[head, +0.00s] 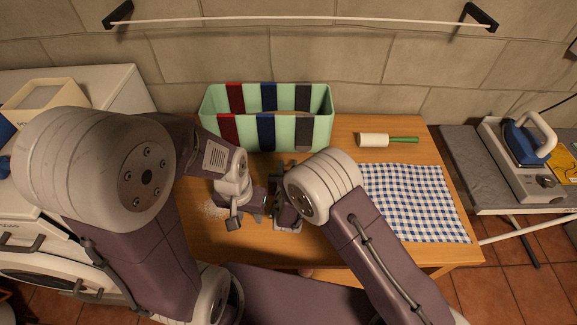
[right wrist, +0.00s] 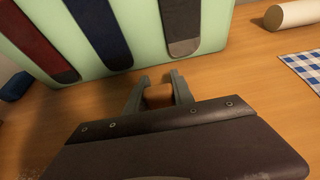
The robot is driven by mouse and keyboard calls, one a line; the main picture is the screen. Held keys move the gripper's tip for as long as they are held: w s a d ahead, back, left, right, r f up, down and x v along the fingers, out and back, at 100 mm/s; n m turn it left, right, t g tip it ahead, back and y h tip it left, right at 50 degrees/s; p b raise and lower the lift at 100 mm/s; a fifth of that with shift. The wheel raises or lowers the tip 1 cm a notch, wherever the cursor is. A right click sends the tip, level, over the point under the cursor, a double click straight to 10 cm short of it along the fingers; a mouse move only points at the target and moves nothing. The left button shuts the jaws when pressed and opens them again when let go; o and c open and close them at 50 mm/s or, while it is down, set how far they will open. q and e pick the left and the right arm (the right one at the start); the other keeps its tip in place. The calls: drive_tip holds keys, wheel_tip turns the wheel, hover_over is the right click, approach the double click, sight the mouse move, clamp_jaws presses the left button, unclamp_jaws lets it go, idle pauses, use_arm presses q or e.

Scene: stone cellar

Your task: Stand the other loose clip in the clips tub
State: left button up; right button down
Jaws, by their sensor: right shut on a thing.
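My right gripper (head: 281,176) is over the table just in front of the green striped bin. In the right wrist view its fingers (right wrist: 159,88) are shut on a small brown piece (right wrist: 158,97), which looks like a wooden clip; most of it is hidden. My left gripper (head: 265,207) is close beside the right one, low over the table. Its fingertips are too small and crowded to tell open from shut. I cannot make out a clips tub or another clip. A small pale edge (head: 288,228) shows below the right gripper, mostly covered.
The green bin (head: 212,103), with red, blue and grey bands, stands at the table's back. A white roller with green handle (head: 374,140) and a blue checked cloth (head: 420,200) lie right. Whitish specks (head: 212,209) lie left. A blue iron (head: 524,141) is beyond the table.

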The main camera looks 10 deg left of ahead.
drive_tip(key=shift+f, duration=0.25)
drive_tip(key=c, duration=1.1)
unclamp_jaws()
drive_tip(key=shift+r, duration=0.1)
drive_tip(key=shift+r, duration=0.1)
drive_tip(key=shift+s+r+p, duration=0.1)
drive_tip(key=shift+r+p, duration=0.1)
drive_tip(key=shift+p, duration=0.1)
drive_tip(key=b+v, duration=0.1)
drive_tip(key=v, duration=1)
drive_tip(key=shift+s+r, duration=0.15)
drive_tip(key=shift+s, duration=0.2)
